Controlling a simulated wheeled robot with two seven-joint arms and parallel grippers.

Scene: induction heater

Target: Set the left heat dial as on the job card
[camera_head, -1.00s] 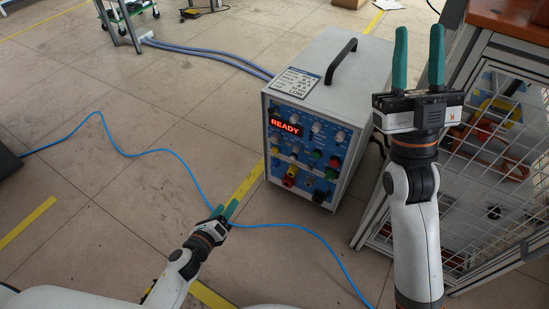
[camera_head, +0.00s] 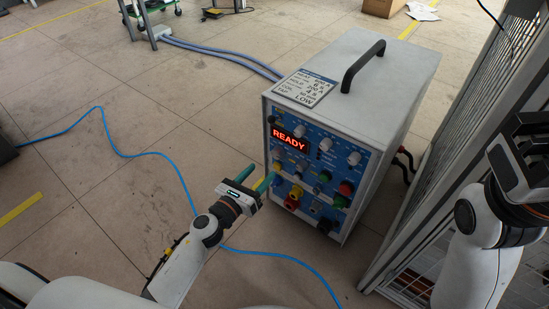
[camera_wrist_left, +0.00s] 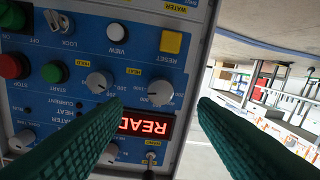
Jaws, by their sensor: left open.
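The grey heater box (camera_head: 400,70) stands on the floor with its blue control panel (camera_head: 325,160) facing me. The job card (camera_head: 306,88) lies on its top; "LOW" reads clearly, the smaller lines are hard to read. A grey dial (camera_wrist_left: 160,92) sits beside the red READY display (camera_wrist_left: 145,123), which appears upside down in the left wrist view. A second grey dial (camera_wrist_left: 98,82) is to its left there. I cannot tell from the labels which is the left heat dial.
A yellow button (camera_wrist_left: 170,42), a white button (camera_wrist_left: 117,32) and a green button (camera_wrist_left: 54,72) are close to the dials. A blue cable (camera_head: 125,153) runs across the floor. A mesh cage (camera_head: 465,125) stands right of the heater.

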